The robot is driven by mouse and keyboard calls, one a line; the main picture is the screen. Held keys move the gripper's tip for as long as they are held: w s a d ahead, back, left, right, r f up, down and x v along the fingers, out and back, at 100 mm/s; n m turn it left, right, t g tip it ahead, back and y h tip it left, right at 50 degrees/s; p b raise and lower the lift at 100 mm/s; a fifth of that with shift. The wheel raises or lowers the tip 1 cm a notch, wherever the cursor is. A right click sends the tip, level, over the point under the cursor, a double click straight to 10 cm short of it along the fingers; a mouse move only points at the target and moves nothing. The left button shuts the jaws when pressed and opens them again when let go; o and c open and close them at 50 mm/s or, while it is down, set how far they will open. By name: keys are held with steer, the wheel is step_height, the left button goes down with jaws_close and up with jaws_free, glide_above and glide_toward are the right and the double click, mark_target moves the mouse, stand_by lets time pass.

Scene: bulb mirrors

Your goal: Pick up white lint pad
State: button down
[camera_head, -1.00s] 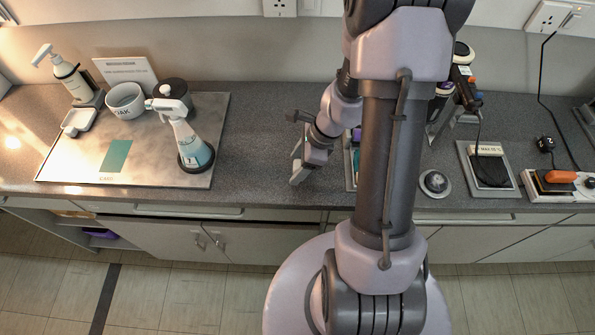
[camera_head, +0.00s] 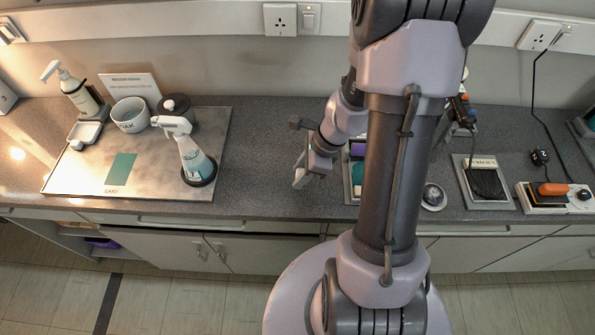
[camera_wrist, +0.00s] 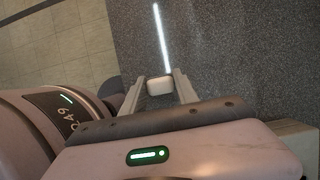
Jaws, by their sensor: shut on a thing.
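In the wrist view, a small white block, the white lint pad (camera_wrist: 159,86), sits between the two fingers of my gripper (camera_wrist: 160,82). The fingers are shut on it from both sides. In the head view my gripper (camera_head: 301,177) is low over the grey worktop, left of my arm column. The pad cannot be made out clearly there, as the gripper covers most of it.
A tray with purple and teal things (camera_head: 356,160) is partly hidden by my arm. Worktop (camera_head: 255,150) between them is clear.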

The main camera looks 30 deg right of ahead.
steer(key=s, duration=0.3)
steer(key=s+d, duration=0.1)
steer(key=s, duration=0.6)
steer(key=shift+d+r, duration=0.3)
steer(key=shift+r, duration=0.05)
steer(key=shift+s+d+r+b, duration=0.15)
steer(key=shift+s+b, duration=1.05)
steer(key=shift+b, duration=1.1)
steer(key=shift+s+d+r+b, duration=0.15)
steer(key=shift+s+b, duration=1.05)
steer(key=shift+b, duration=1.05)
